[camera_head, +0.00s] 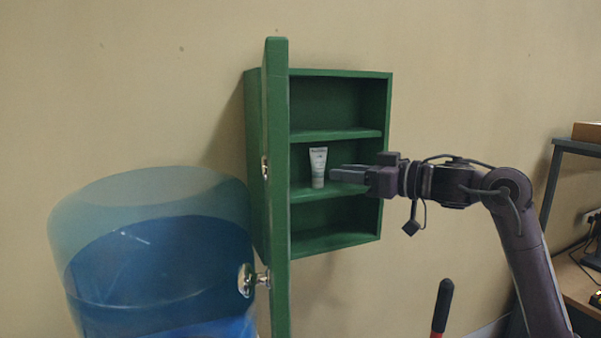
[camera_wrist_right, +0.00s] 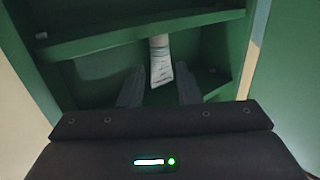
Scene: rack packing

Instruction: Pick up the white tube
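The white tube (camera_head: 318,167) stands upright on the middle shelf of the green cabinet (camera_head: 386,105). It also shows in the right wrist view (camera_wrist_right: 160,60), beyond and between my right gripper's fingertips. My right gripper (camera_head: 336,179) reaches in from the right, its fingertips just right of the tube in the head view. Its fingers (camera_wrist_right: 160,72) are spread apart with nothing clasped between them. I cannot tell whether the tips overlap the tube in depth. My left gripper is not in view.
The cabinet's green door (camera_head: 277,190) stands open on the left, with a round metal knob (camera_head: 246,280). A blue water bottle (camera_head: 150,260) is at the left. The upper and lower compartments look empty. A desk (camera_head: 580,285) is at the right.

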